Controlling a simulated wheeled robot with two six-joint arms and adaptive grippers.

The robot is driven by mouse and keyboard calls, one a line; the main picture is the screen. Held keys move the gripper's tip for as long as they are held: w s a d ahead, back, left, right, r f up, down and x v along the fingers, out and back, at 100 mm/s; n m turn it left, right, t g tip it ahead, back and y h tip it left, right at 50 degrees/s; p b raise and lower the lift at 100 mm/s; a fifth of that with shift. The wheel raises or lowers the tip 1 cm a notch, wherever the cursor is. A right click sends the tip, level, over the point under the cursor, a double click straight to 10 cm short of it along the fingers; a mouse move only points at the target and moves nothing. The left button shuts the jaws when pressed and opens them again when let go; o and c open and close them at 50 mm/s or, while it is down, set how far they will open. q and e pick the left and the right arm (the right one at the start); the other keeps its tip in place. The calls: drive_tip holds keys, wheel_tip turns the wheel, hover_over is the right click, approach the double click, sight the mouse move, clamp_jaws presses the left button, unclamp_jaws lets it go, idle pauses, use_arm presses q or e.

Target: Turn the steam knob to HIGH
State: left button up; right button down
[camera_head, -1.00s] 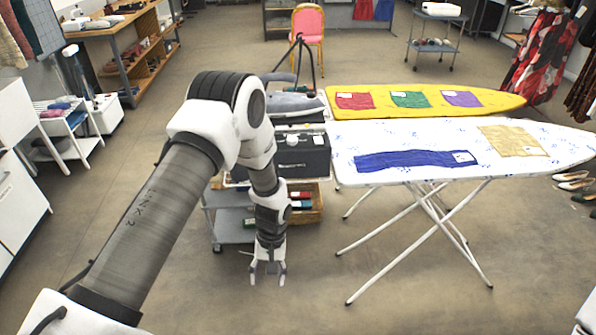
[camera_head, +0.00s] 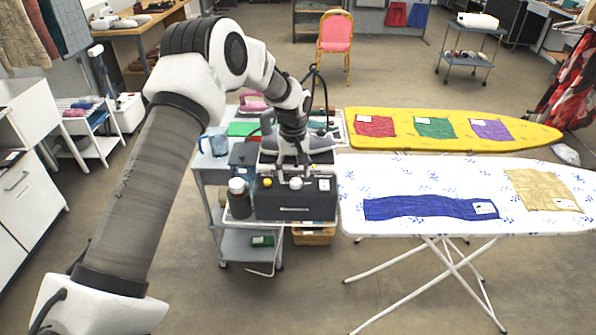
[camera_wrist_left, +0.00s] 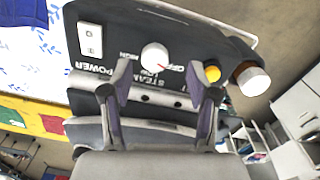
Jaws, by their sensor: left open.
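The black steam station (camera_head: 295,207) stands on a grey cart. Its white steam knob (camera_head: 296,183) is on the top panel and also shows in the left wrist view (camera_wrist_left: 154,56). A red mark on the knob points down and right in the wrist view, toward the OFF lettering side; HIGH is on the knob's other side, with LOW between. My left gripper (camera_wrist_left: 160,75) is open and empty, its two fingers spread on either side of the knob's line, apart from it. In the head view the left gripper (camera_head: 292,167) hangs over the station, just behind the knob. My right gripper is not in view.
A yellow button (camera_wrist_left: 212,73) and a power switch (camera_wrist_left: 90,39) flank the knob. A brown bottle with white cap (camera_head: 237,200) and a blue jug (camera_head: 216,141) stand left on the cart. A white ironing board (camera_head: 400,180) is close on the right.

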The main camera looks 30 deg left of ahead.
sight(297, 180)
use_arm(q)
drive_tip(key=shift+s+f, duration=0.8)
drive_tip(key=shift+s, duration=0.05)
drive_tip(key=w+f, duration=0.1)
drive_tip(key=w, duration=0.1)
drive_tip(key=w+f, duration=0.1)
drive_tip(key=shift+w+d+f, duration=0.15)
drive_tip(key=shift+w+f, duration=0.2)
drive_tip(key=shift+s+r, duration=0.15)
drive_tip(key=shift+s, duration=0.05)
drive_tip(key=c, duration=0.5)
drive_tip(key=shift+s+r, duration=0.3)
drive_tip(key=shift+s, duration=0.15)
clamp_jaws()
drive_tip(key=shift+w, duration=0.1)
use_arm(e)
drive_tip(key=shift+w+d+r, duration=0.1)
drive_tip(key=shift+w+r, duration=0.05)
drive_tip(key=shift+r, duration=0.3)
